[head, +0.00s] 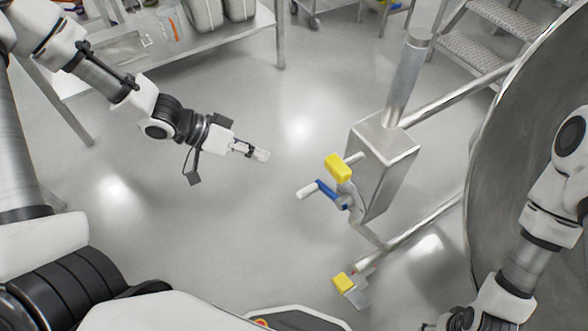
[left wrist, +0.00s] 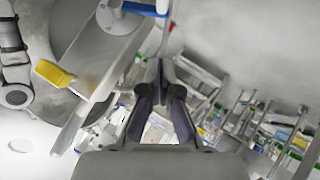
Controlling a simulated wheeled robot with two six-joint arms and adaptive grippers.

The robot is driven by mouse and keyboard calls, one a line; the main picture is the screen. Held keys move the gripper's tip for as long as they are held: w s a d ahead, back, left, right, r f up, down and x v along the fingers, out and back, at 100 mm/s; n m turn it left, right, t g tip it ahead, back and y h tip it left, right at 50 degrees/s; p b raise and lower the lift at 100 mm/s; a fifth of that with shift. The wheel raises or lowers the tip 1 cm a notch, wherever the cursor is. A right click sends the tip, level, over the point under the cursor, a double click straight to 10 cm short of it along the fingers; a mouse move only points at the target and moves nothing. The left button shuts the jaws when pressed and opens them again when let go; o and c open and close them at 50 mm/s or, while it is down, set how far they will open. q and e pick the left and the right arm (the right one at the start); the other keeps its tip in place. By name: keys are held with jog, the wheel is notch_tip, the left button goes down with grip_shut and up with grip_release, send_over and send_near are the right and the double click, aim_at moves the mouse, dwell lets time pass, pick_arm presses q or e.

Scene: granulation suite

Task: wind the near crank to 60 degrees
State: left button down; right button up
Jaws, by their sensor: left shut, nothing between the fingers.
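A crank with a blue arm (head: 328,192) and a white handle (head: 307,191) sits on the side of a grey metal box (head: 383,140) in the head view. The handle points left. My left gripper (head: 264,156) is shut and empty, up and left of the handle and apart from it. In the left wrist view its dark fingers (left wrist: 160,92) show close together, and a blue part (left wrist: 142,9) shows at the top edge. My right arm comes in at the lower right; its gripper (head: 437,326) is cut off by the bottom edge.
A large round steel vessel (head: 510,170) fills the right side. A metal table (head: 200,55) stands upper left. Open floor (head: 240,230) lies left of the crank.

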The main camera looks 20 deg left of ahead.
pick_arm(q)
jog(key=s+f+b+x, duration=0.2)
jog(key=b+x, duration=0.6)
jog(key=x, duration=0.4)
jog(key=shift+f, duration=0.2)
jog(key=shift+a, duration=0.2)
